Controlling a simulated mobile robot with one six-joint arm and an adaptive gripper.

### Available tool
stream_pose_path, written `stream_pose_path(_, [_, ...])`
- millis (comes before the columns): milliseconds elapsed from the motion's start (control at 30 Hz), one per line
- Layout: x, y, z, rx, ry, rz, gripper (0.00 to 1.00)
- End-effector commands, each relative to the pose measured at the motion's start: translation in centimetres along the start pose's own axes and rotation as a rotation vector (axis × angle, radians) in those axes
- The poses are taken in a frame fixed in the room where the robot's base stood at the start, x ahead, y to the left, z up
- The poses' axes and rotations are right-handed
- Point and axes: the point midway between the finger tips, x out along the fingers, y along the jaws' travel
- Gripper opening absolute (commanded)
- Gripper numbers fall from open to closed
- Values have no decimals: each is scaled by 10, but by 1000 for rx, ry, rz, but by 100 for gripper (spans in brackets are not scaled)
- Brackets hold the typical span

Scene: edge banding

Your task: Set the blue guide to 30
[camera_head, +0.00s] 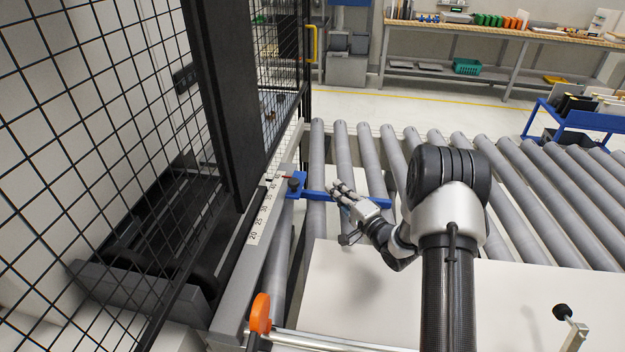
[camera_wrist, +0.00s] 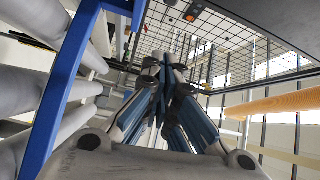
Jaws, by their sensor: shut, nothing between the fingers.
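The blue guide (camera_head: 316,194) is a flat bar lying across the rollers, with a block and a dark knob (camera_head: 293,184) at its left end on the rail. A red pointer (camera_head: 286,177) on the block is near the upper, far end of the white scale (camera_head: 259,222). The 20 and 25 marks are at the near end; the pointer lies well beyond them, but its exact reading is too small to tell. My gripper (camera_head: 335,186) is shut and empty, its fingers overlapping the bar in the head view. In the wrist view the guide (camera_wrist: 62,95) runs left of my fingers (camera_wrist: 172,68); contact cannot be told.
A white panel (camera_head: 345,300) lies on the rollers in front. A black mesh guard (camera_head: 70,160) and dark post stand left of the scale. An orange knob (camera_head: 260,313) is at the near left. Bare rollers (camera_head: 520,205) extend to the right.

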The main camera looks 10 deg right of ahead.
Motion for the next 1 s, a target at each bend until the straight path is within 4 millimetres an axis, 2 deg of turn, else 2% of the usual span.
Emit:
stream_pose_path(167, [17, 0, 1, -2, -2, -2, 0])
stream_pose_path(500, [83, 1, 1, -3, -2, -2, 0])
stream_pose_path(633, [102, 1, 3, -2, -2, -1, 0])
stream_pose_path(800, [92, 0, 25, 1, -1, 1, 0])
stream_pose_path(1000, [87, 0, 37, -1, 0, 0, 0])
